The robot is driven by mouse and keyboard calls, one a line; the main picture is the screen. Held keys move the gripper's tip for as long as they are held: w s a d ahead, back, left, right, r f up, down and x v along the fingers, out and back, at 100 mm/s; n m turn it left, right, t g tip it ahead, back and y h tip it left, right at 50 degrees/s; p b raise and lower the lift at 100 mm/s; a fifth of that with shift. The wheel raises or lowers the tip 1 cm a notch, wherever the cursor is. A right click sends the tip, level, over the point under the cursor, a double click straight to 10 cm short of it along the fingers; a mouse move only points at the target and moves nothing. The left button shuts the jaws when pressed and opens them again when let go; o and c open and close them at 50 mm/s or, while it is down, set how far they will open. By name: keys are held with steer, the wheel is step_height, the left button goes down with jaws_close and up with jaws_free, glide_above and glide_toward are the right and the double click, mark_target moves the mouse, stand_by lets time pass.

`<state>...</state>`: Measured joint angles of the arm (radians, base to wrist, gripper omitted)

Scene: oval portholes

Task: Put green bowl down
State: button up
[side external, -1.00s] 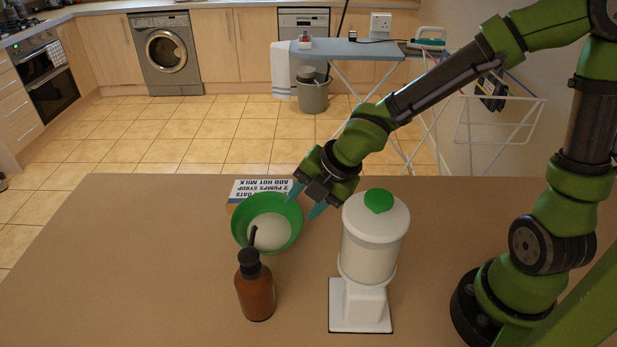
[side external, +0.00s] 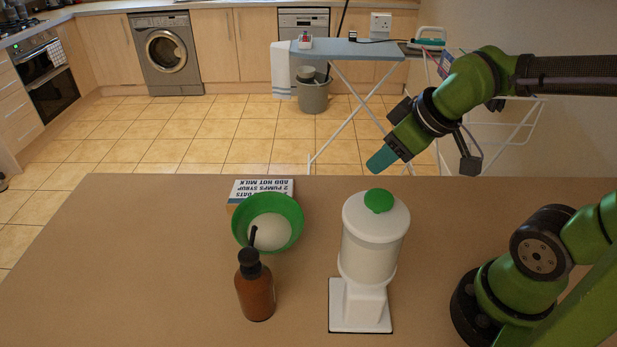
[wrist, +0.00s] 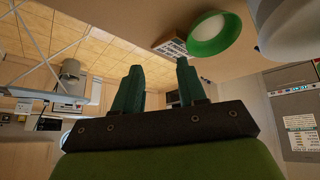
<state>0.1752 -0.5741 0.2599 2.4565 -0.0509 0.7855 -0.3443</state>
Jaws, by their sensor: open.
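The green bowl (side external: 241,222) rests on the brown table, in front of the small sign, with something white inside it. It also shows at the upper right of the wrist view (wrist: 222,48). My gripper (side external: 383,160) is up and to the right of the bowl, beyond the white dispenser, clear of the bowl. In the wrist view my gripper (wrist: 157,80) has its two teal fingers apart with nothing between them.
A white dispenser (side external: 371,250) with a green knob stands right of the bowl. A brown pump bottle (side external: 256,292) stands in front of the bowl. A sign with printed text (side external: 262,188) is behind it. The table's left side is clear.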

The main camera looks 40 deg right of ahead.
steer(key=s+m, duration=0.1)
steer(key=m, duration=0.1)
steer(key=s+r+m+y, duration=0.1)
steer(key=m, duration=0.1)
steer(key=s+r+m+y, duration=0.1)
steer(key=shift+s+d+r+m+t, duration=0.15)
steer(key=shift+r+m+t, duration=0.15)
steer(key=shift+m, duration=0.1)
steer(key=shift+o, duration=0.4)
steer(key=w+a+f+m+g+y, duration=0.1)
steer(key=w+f+m, duration=0.3)
steer(key=m, duration=1.3)
steer(key=w+a+f+m+g+y, duration=0.1)
steer(key=w+f+m, duration=0.4)
steer(key=m, duration=1.1)
steer(key=shift+w+a+m+y, duration=0.2)
steer(key=shift+w+m+y, duration=0.15)
steer(key=shift+w, duration=1.25)
steer(key=shift+f, duration=0.1)
